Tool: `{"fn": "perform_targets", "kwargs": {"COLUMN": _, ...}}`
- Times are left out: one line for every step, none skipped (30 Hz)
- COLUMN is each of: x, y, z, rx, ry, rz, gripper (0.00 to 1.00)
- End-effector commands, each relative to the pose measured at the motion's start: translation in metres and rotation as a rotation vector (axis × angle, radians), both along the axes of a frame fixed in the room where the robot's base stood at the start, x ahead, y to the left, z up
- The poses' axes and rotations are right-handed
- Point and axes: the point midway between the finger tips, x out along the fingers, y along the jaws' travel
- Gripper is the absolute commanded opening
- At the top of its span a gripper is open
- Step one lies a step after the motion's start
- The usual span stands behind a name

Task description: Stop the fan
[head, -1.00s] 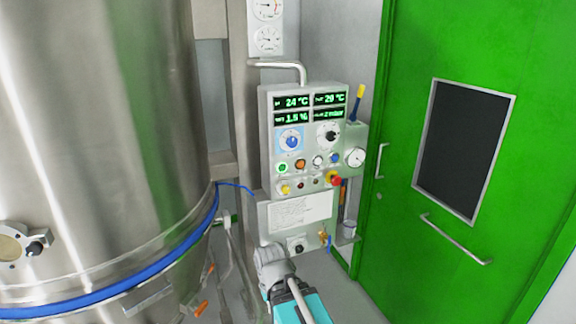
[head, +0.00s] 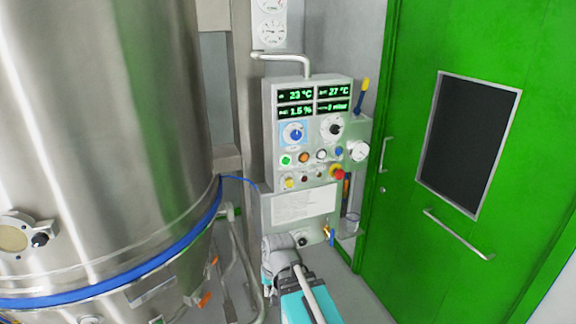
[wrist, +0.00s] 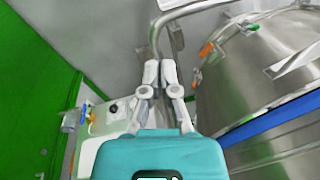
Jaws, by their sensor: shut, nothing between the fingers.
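A grey control panel (head: 311,146) stands in the middle of the head view. Its button row holds a green button (head: 286,160), an orange button (head: 303,158), a white button (head: 321,155) and a blue button (head: 338,151). The labels are too small to read, so I cannot tell which button is the fan's. Above are a blue knob (head: 293,133), a black knob (head: 332,128) and four green displays. In the wrist view my gripper (wrist: 159,72) is shut and empty, apart from the buttons.
A big steel vessel (head: 110,140) with a blue band fills the left. A green door (head: 405,120) with a handle and push bar is at right. A bent pipe (head: 285,57) rises above the panel. In the wrist view a steel pipe (wrist: 156,36) passes near my fingertips.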

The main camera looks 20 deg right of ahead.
Motion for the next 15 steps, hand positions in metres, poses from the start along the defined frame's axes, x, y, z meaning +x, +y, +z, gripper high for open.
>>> {"fn": "perform_targets", "kwargs": {"x": 0.011, "y": 0.001, "z": 0.001, "rx": 0.04, "ry": -0.024, "rz": -0.05, "gripper": 0.0}}
{"fn": "perform_targets", "kwargs": {"x": 0.017, "y": 0.002, "z": 0.003, "rx": 0.067, "ry": -0.039, "rz": -0.081, "gripper": 0.0}}
{"fn": "perform_targets", "kwargs": {"x": 0.026, "y": 0.004, "z": 0.005, "rx": 0.106, "ry": -0.06, "rz": -0.127, "gripper": 0.0}}
{"fn": "perform_targets", "kwargs": {"x": 0.032, "y": 0.006, "z": 0.007, "rx": 0.138, "ry": -0.074, "rz": -0.163, "gripper": 0.0}}
{"fn": "perform_targets", "kwargs": {"x": 0.039, "y": 0.007, "z": 0.009, "rx": 0.17, "ry": -0.09, "rz": -0.201, "gripper": 0.0}}
{"fn": "perform_targets", "kwargs": {"x": 0.048, "y": 0.007, "z": 0.012, "rx": 0.215, "ry": -0.109, "rz": -0.254, "gripper": 0.0}}
{"fn": "perform_targets", "kwargs": {"x": 0.055, "y": 0.008, "z": 0.015, "rx": 0.251, "ry": -0.124, "rz": -0.293, "gripper": 0.0}}
{"fn": "perform_targets", "kwargs": {"x": 0.062, "y": 0.009, "z": 0.018, "rx": 0.287, "ry": -0.137, "rz": -0.334, "gripper": 0.0}}
{"fn": "perform_targets", "kwargs": {"x": 0.071, "y": 0.009, "z": 0.022, "rx": 0.334, "ry": -0.153, "rz": -0.387, "gripper": 0.0}}
{"fn": "perform_targets", "kwargs": {"x": 0.078, "y": 0.008, "z": 0.025, "rx": 0.371, "ry": -0.165, "rz": -0.429, "gripper": 0.0}}
{"fn": "perform_targets", "kwargs": {"x": 0.085, "y": 0.008, "z": 0.029, "rx": 0.409, "ry": -0.176, "rz": -0.471, "gripper": 0.0}}
{"fn": "perform_targets", "kwargs": {"x": 0.094, "y": 0.007, "z": 0.033, "rx": 0.458, "ry": -0.189, "rz": -0.525, "gripper": 0.0}}
{"fn": "perform_targets", "kwargs": {"x": 0.1, "y": 0.006, "z": 0.037, "rx": 0.495, "ry": -0.198, "rz": -0.565, "gripper": 0.0}}
{"fn": "perform_targets", "kwargs": {"x": 0.107, "y": 0.005, "z": 0.041, "rx": 0.534, "ry": -0.207, "rz": -0.607, "gripper": 0.0}}
{"fn": "perform_targets", "kwargs": {"x": 0.116, "y": 0.003, "z": 0.047, "rx": 0.586, "ry": -0.218, "rz": -0.663, "gripper": 0.0}}
